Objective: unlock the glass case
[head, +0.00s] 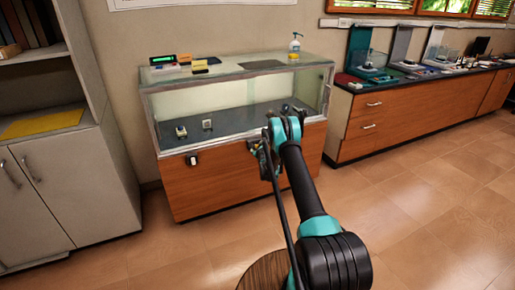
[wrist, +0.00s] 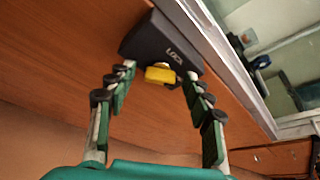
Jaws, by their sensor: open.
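The glass case (head: 235,143) has a metal frame and stands on a wooden base. In the wrist view, a black lock box (wrist: 150,45) marked "LOCK" is fixed to the wood beside the case's metal frame (wrist: 215,55). A yellow piece (wrist: 160,74) sticks out of the lock. My gripper (wrist: 160,76) is open, its fingertips on either side of the yellow piece; I cannot tell whether they touch it. In the head view my gripper (head: 262,152) is in front of the case's right half.
Small items sit inside the case. On its top are a green-lit display (head: 163,60) and a pump bottle (head: 294,46). A grey cabinet (head: 70,185) stands left, a long wooden counter (head: 400,110) right. The tiled floor between is clear.

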